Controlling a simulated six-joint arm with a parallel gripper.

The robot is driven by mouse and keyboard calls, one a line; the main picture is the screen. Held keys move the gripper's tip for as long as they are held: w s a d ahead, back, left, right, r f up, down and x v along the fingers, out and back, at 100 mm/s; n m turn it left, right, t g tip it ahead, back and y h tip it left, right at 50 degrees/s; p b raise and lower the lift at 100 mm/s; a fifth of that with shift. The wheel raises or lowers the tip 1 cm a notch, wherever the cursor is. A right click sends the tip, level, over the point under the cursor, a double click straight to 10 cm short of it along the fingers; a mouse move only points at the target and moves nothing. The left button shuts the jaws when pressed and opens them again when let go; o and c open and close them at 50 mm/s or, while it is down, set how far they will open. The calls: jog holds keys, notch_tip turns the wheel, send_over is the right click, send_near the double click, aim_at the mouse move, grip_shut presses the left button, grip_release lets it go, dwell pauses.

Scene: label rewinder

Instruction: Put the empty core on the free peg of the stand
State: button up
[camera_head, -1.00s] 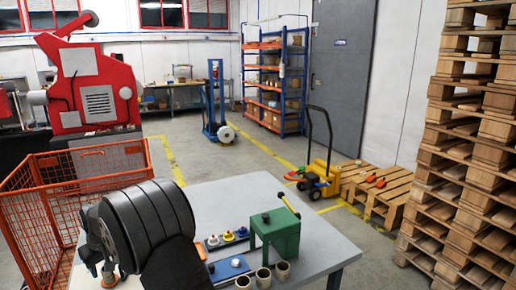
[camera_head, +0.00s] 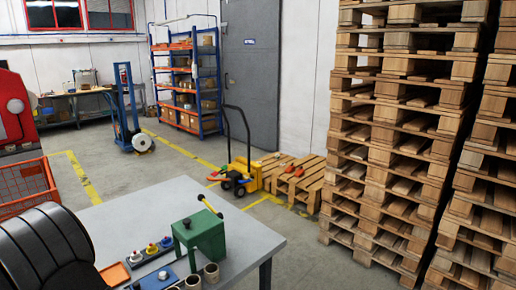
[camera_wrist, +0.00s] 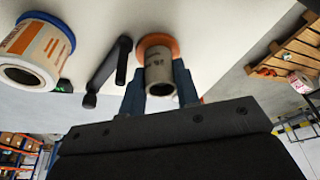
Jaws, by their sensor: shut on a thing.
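The empty core (camera_wrist: 158,73), a short grey-beige cardboard tube with an open end, sits between the two fingers of my gripper (camera_wrist: 160,82) in the wrist view. My gripper is shut on it. An orange disc (camera_wrist: 152,41) lies directly behind the core on a pale panel; I cannot tell whether the core touches it or is around a peg. A label roll (camera_wrist: 35,55) with a blue flange is at the left of the wrist view. No free peg is clearly visible. My gripper is out of sight in the head view.
A black crank handle (camera_wrist: 110,70) stands between the label roll and core. The head view shows a grey table (camera_head: 130,222) with a green box (camera_head: 203,236), a control strip (camera_head: 150,252) and short tubes (camera_head: 211,274) near its front. Stacked pallets (camera_head: 390,140) stand right.

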jog(key=shift+r, duration=3.5)
jog(key=w+d, duration=1.3)
jog(key=d, duration=0.4)
jog(key=w+d+n, duration=0.1)
jog(key=w+d, duration=0.2)
jog(key=d, duration=0.8)
jog(key=w+d+n, duration=0.1)
jog(key=w+d, duration=0.1)
jog(key=d, duration=0.9)
jog(key=w+d+f+m+t+h, duration=0.1)
jog(key=w+d+f+m, duration=0.1)
jog(key=d+f+m, duration=0.6)
jog(key=w+d+f+m+t+h, duration=0.1)
jog(key=d+f+m+h, duration=0.1)
jog(key=d+f+m, duration=0.7)
jog(key=shift+w+d+f+t, duration=0.35)
jog(key=shift+d+f, duration=1.65)
jog(key=shift+d, duration=2)
